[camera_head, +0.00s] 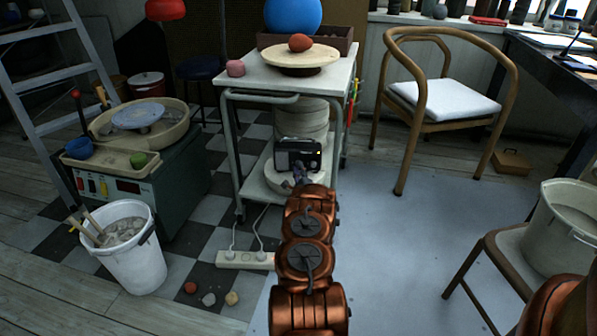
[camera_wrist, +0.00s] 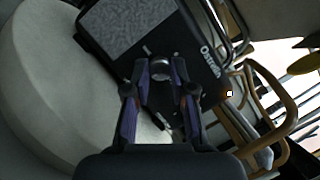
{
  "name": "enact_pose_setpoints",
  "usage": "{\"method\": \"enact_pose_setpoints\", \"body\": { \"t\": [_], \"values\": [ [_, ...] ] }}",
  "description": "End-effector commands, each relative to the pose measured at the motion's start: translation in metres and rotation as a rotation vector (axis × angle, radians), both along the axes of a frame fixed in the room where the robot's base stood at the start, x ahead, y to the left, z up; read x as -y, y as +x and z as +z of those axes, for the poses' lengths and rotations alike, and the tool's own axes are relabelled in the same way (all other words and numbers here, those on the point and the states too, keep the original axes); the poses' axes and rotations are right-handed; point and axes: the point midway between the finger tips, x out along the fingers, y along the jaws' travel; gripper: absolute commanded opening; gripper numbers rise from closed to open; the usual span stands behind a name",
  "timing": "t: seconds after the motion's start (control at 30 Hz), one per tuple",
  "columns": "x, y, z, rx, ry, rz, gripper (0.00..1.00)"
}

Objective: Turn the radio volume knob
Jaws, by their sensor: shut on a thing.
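My gripper (camera_wrist: 160,72) is shut on the knob, one finger on each side. In the head view my gripper (camera_head: 297,180) is small and dark, just in front of the radio, and its fingertips are hard to make out there.
The white trolley (camera_head: 231,160) has frame legs around the shelf. A power strip (camera_head: 245,260) with cords lies on the floor at its front left. A white bucket (camera_head: 131,262) stands further left. A wooden chair (camera_head: 440,90) is at right; the pale floor before it is clear.

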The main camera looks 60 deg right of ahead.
Motion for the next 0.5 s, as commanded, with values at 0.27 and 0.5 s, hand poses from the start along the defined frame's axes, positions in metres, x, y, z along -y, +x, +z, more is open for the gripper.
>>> {"method": "enact_pose_setpoints", "body": {
  "t": [0.27, 0.5],
  "values": [
    [0.0003, -0.0011, -0.0021, 0.046, 0.033, -0.003, 0.00],
    [0.0003, -0.0012, -0.0021, 0.051, 0.037, -0.003, 0.00]
  ]
}}
